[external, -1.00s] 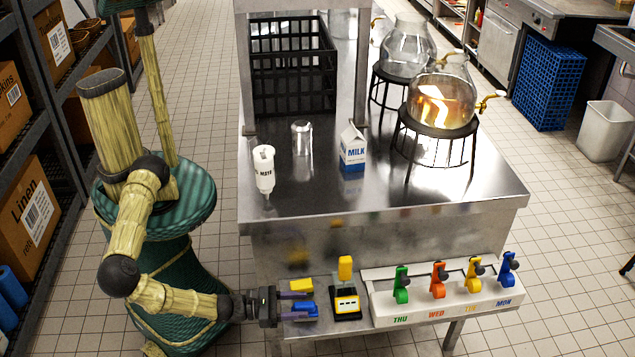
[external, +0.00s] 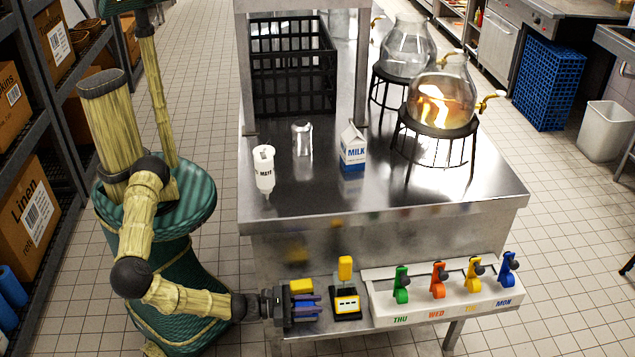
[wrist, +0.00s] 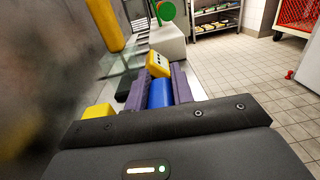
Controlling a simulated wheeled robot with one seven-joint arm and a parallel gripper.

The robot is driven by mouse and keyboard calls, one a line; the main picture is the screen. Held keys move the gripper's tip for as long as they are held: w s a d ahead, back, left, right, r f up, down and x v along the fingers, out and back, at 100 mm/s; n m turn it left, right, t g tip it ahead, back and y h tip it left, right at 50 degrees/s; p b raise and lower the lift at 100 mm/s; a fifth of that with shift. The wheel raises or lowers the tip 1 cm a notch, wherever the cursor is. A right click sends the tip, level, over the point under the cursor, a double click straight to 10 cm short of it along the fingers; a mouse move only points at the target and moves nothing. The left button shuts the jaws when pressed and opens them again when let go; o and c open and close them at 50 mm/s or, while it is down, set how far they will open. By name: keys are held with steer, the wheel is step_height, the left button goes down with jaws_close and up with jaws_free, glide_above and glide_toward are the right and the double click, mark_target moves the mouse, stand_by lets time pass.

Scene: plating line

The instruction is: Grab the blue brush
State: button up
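The blue brush shows in the wrist view as a blue block (wrist: 160,94) between the purple fingers of my gripper (wrist: 160,88). Both fingers sit against its sides with no clear gap. In the external view my gripper (external: 305,309) is low over the left end of the front ledge, and its fingers hide most of the blue piece. A yellow block, perhaps another brush (external: 301,285), lies just behind the fingers. It also shows at the lower left of the wrist view (wrist: 98,111).
A black-and-yellow stand with a yellow upright piece (external: 345,268) is close to the right of my gripper. Beyond it is a white rack (external: 440,304) with coloured clips. The steel counter (external: 330,200) rises behind the ledge and carries a white bottle (external: 264,170) and milk carton (external: 353,147).

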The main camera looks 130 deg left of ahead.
mark_target(311, 304)
jaws_close()
step_height(311, 304, up, 10)
steer(key=shift+p, duration=0.95)
